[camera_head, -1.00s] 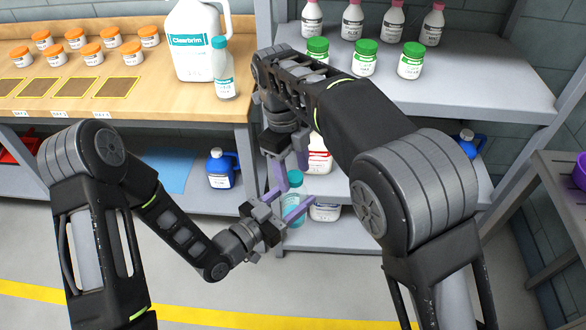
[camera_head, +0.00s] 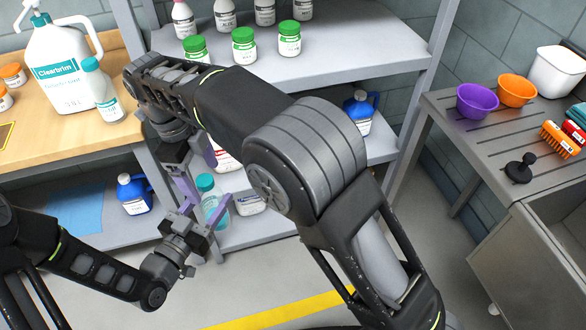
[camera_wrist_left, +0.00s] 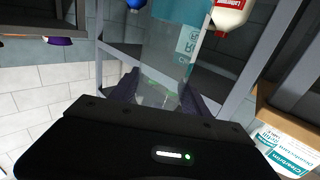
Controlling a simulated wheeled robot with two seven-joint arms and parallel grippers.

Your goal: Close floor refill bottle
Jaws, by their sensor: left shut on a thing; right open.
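A clear bottle (camera_head: 211,208) with a teal cap (camera_head: 205,182) is in front of the shelf unit, upright or nearly so. My left gripper (camera_head: 207,211) is shut on its body, a purple finger on each side. The left wrist view shows the clear bottle (camera_wrist_left: 160,75) between the fingers, with a teal part at the top edge. My right gripper (camera_head: 200,183) is open at the cap, coming from above. The cap sits at the bottle's top; I cannot tell if it is tight or if the right fingers touch it.
A large Clearbrim jug (camera_head: 60,75) and a smaller teal-capped bottle (camera_head: 102,92) stand on the wooden bench at left. Green-lidded jars (camera_head: 243,46) line the upper shelf (camera_head: 330,75). A blue jug (camera_head: 133,194) is below. A metal table (camera_head: 455,115) with bowls stands right.

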